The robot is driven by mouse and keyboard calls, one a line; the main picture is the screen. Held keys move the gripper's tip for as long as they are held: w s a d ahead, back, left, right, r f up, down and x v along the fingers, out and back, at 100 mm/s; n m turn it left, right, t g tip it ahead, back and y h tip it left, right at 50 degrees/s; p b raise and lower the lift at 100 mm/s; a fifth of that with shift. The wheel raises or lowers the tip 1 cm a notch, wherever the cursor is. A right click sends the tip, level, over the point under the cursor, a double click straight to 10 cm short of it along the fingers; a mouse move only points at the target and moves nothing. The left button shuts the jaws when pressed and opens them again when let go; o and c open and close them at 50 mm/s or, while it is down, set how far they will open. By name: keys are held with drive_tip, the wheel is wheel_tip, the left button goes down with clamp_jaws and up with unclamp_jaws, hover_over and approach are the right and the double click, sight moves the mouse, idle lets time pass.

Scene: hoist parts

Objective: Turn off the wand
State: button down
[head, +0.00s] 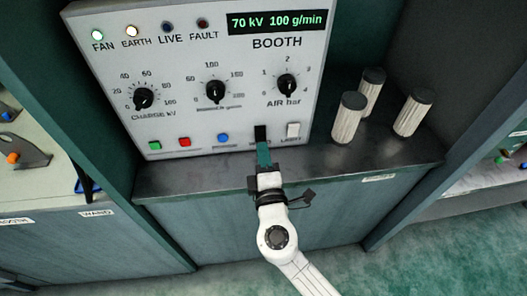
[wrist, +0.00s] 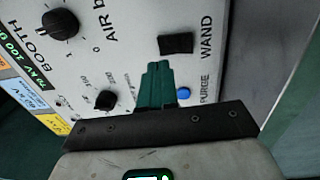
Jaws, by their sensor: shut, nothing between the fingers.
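The wand switch is a black rocker (head: 260,133) low on the grey booth panel (head: 190,60). In the wrist view the same black switch (wrist: 176,43) sits beside the printed word WAND. My gripper (head: 263,150) has green fingers, shut and empty, just below the switch and partly over its label in the head view. In the wrist view the fingertips (wrist: 157,66) are close beside the switch; I cannot tell whether they touch it. Which way the rocker is tipped is not clear.
A white rocker (head: 293,130) is to the right, and blue (head: 223,137), red (head: 184,142) and green (head: 155,145) buttons are to the left. Three dials are above. The FAN (head: 97,34) and EARTH (head: 131,31) lamps are lit. Three pale cylinders (head: 348,118) stand right on the ledge.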

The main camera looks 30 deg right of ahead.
drive_tip(key=shift+s+a+f, duration=0.15)
drive_tip(key=shift+s+f, duration=0.05)
drive_tip(key=shift+s, duration=0.15)
drive_tip(key=r+v, duration=0.1)
drive_tip(key=v, duration=0.7)
drive_tip(key=shift+r+b, duration=0.3)
drive_tip(key=shift+b, duration=0.15)
drive_tip(key=s+d+f+m+g+h, duration=0.2)
drive_tip(key=s+d+f+m+g, duration=0.3)
drive_tip(key=d, duration=0.3)
drive_tip(key=s+d+f+m+g+h, duration=0.1)
drive_tip(key=s+d+f+m+g, duration=0.15)
drive_tip(key=d+m+g, duration=0.5)
drive_tip(key=s+a+f+m+g+y, duration=0.1)
drive_tip(key=s+a+f+g+y, duration=0.1)
drive_tip(key=s+f+y, duration=0.2)
drive_tip(key=s+a+f+m+g+y+p, duration=0.1)
drive_tip(key=s+f+y, duration=0.3)
drive_tip(key=s, duration=0.5)
drive_tip(key=shift+s+a+g+y, duration=0.3)
drive_tip(key=shift+a+g, duration=0.25)
drive_tip(key=shift+d, duration=0.1)
